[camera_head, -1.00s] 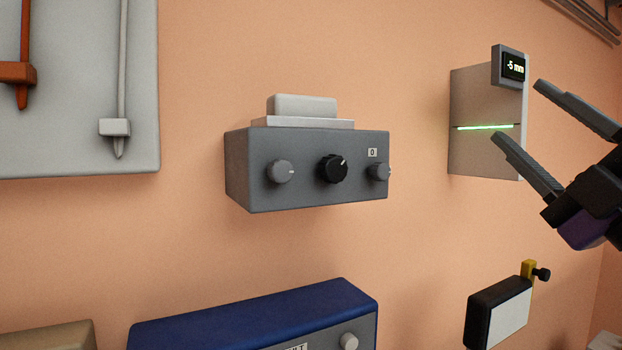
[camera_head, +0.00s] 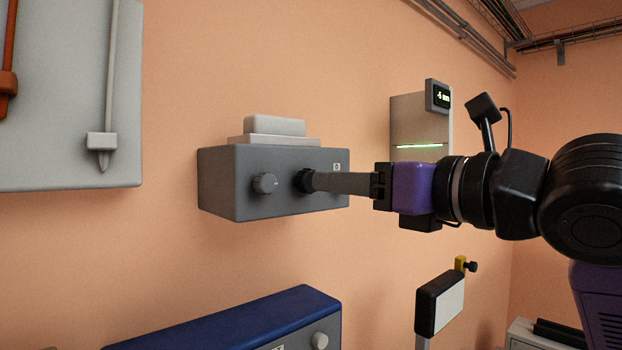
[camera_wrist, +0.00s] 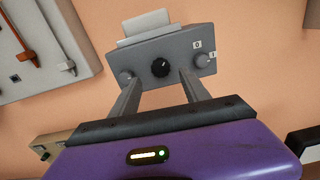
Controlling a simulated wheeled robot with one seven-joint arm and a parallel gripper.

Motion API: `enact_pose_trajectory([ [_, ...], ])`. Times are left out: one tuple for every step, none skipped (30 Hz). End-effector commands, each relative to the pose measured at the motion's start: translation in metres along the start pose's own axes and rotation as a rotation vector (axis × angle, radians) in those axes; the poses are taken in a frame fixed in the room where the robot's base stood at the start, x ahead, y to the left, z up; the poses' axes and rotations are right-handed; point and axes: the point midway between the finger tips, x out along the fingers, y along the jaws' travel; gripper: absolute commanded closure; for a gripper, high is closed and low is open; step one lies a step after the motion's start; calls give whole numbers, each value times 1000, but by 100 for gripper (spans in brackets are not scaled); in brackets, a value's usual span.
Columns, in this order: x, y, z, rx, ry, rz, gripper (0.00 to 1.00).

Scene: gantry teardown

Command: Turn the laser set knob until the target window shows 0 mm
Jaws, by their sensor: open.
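A grey control box (camera_head: 230,190) on the wall carries a grey knob (camera_head: 265,183) at left, a black knob with a white pointer mark (camera_wrist: 160,67) in the middle and another grey knob (camera_wrist: 202,60) at right, beside labels 0 and 1. No label names the laser set knob. My gripper (camera_head: 310,181) is open, its fingers pointing at the box; its tips appear either side of the black knob in the wrist view, contact unclear. In the head view the fingers partly hide this knob and hide the right one. The small display (camera_head: 440,96) appears to read -5 mm.
A pale panel with a green light line (camera_head: 418,146) is beneath the display, partly behind my arm. A blue box (camera_head: 240,320) sits below the control box. A black-and-white unit with a yellow clamp (camera_head: 440,302) is at lower right.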

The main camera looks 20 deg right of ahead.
Motion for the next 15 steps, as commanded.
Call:
enact_pose_trajectory([
  [6,1,1,3,3,3,46],
  [11,1,1,5,3,3,46],
  [17,1,2,6,3,2,46],
  [22,1,2,5,3,3,46],
  [26,1,2,5,2,3,46],
  [33,1,2,6,3,2,46],
  [38,1,2,6,3,3,46],
  [42,1,2,7,2,3,46],
  [48,1,2,6,2,2,46],
  [52,1,2,6,1,2,46],
  [55,1,2,6,1,2,46],
  [59,0,2,6,1,1,46],
  [62,0,2,6,0,1,46],
  [64,1,2,6,0,2,46],
  [67,1,1,5,-1,2,46],
])
